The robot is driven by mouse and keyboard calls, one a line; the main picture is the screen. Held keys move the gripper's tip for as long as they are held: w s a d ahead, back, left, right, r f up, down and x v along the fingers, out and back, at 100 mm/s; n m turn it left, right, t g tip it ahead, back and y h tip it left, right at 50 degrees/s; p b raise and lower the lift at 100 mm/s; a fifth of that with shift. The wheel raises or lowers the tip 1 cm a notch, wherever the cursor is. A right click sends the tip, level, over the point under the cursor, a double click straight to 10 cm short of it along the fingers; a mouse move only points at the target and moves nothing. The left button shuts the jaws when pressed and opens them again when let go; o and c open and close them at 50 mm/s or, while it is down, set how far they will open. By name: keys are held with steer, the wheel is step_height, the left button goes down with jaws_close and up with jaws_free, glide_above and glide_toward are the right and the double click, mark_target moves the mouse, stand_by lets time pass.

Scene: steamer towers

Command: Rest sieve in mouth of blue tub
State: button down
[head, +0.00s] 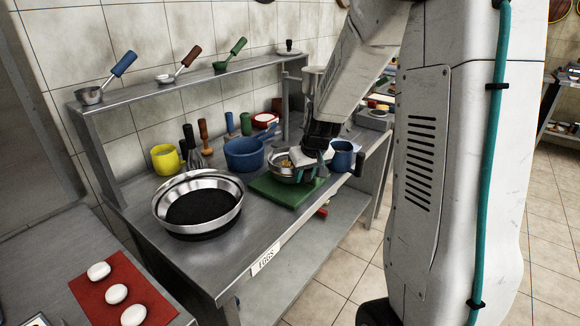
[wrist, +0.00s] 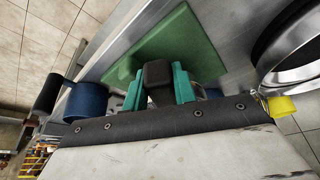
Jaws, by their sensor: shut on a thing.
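The blue tub (head: 243,155) stands upright on the steel counter, left of my gripper. My gripper (head: 318,158) is low over the green board (head: 277,192). In the wrist view its teal fingers (wrist: 158,88) are shut on a dark block-like handle (wrist: 158,73). A small steel bowl shape (head: 284,173), which looks like the sieve, is at the gripper in the head view, with something yellowish in it. The fingers partly cover it, and its join to the handle is hidden. I cannot tell whether it touches the board.
A wide steel ring with a dark inside (head: 198,205) stands at the counter's front left. A blue mug (head: 342,157) is right of my gripper. A yellow mug (head: 166,159) and upright utensils (head: 204,136) stand behind. A shelf (head: 190,80) overhangs the back.

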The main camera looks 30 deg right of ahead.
steer(key=shift+r, duration=1.65)
steer(key=c, duration=2)
jaws_free()
jaws_close()
